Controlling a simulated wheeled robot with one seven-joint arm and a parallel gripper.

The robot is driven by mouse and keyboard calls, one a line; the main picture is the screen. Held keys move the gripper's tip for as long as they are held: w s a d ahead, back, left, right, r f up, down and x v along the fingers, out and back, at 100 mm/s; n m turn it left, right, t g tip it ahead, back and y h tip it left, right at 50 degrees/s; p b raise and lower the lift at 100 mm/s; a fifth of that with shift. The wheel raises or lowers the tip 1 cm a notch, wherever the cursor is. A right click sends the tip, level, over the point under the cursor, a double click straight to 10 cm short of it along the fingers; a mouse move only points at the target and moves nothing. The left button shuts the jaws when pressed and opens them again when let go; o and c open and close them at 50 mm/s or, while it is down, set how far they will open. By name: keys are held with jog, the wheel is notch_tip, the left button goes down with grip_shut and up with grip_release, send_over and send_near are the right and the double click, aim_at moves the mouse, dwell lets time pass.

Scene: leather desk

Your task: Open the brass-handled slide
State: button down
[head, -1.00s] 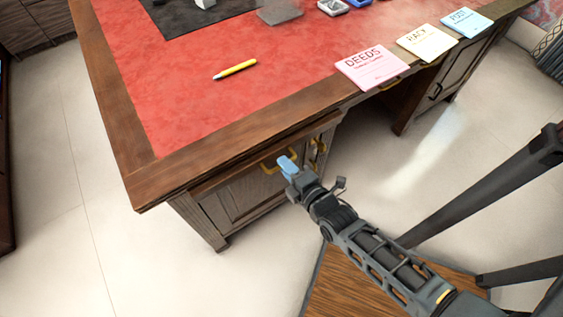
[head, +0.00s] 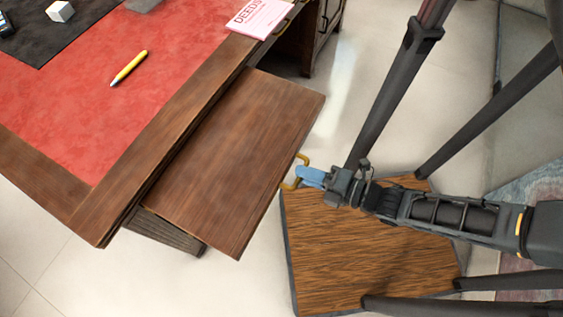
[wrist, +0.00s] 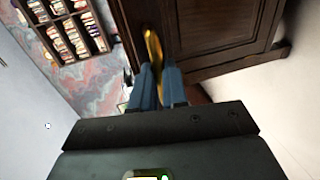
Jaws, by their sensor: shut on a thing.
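The slide (head: 235,150) is a flat brown wooden board standing well out from under the desk top in the head view. Its brass handle (head: 302,172) is a bow on its outer edge. My gripper (head: 303,176), with blue fingers, is shut on this handle. In the wrist view the brass handle (wrist: 153,48) runs between the two blue fingers of my gripper (wrist: 158,70). The fingers hide part of the handle.
A wooden-topped platform (head: 370,255) with dark posts stands at the right. Pale floor (head: 320,110) lies between.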

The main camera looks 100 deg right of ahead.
jog(key=shift+s+a, duration=0.15)
jog(key=shift+s, duration=0.1)
jog(key=c, duration=1.1)
grip_release()
jog(key=shift+c, duration=0.2)
jog(key=shift+r, duration=0.1)
